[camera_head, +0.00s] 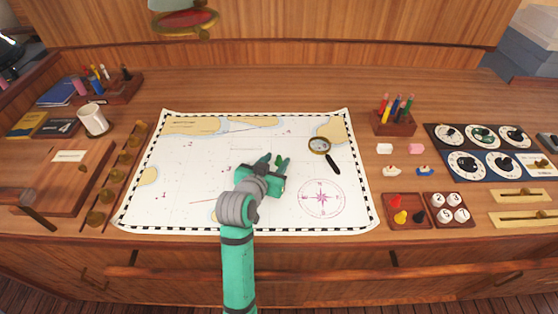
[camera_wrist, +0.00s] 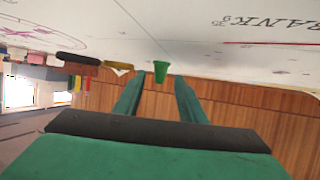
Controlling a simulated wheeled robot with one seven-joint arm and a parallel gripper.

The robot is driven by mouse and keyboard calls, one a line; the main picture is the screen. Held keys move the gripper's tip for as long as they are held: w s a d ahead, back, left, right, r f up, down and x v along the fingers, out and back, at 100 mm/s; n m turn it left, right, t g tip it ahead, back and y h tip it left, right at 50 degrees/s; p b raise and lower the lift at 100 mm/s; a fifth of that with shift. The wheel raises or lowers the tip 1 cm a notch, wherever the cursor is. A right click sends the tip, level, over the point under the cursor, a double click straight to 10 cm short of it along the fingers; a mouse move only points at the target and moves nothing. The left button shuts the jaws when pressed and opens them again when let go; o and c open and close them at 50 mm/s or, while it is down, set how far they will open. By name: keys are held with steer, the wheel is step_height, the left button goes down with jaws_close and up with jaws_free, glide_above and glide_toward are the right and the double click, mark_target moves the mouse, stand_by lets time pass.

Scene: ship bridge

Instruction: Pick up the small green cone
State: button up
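The small green cone (camera_wrist: 160,71) shows in the wrist view between the tips of my gripper's fingers, with a gap on each side. It stands on the white sea chart (camera_head: 190,180). In the head view the cone (camera_head: 279,160) is a small green spot between the fingers, partly hidden by them. My gripper (camera_head: 276,161) is open and low over the middle of the chart, its fingers pointing away from me. In the wrist view my gripper (camera_wrist: 158,80) has nothing clasped. I cannot tell how deep the cone sits between the fingers.
A magnifying glass (camera_head: 320,146) lies on the chart to the right of my gripper. A pen holder (camera_head: 393,123), dials and trays of small pieces stand farther right. A mug (camera_head: 92,120) and a wooden box (camera_head: 62,178) are at left. The chart around the cone is mostly clear.

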steer(key=shift+w+d+f, duration=0.2)
steer(key=shift+w+d, duration=0.05)
steer(key=shift+w, duration=0.25)
jaws_close()
steer(key=shift+r, duration=0.45)
step_height(320, 180, up, 2)
steer(key=shift+r, duration=0.25)
steer(key=s+a+r, duration=0.7)
steer(key=s+r, duration=0.2)
steer(key=s, duration=0.3)
steer(key=shift+r, duration=0.3)
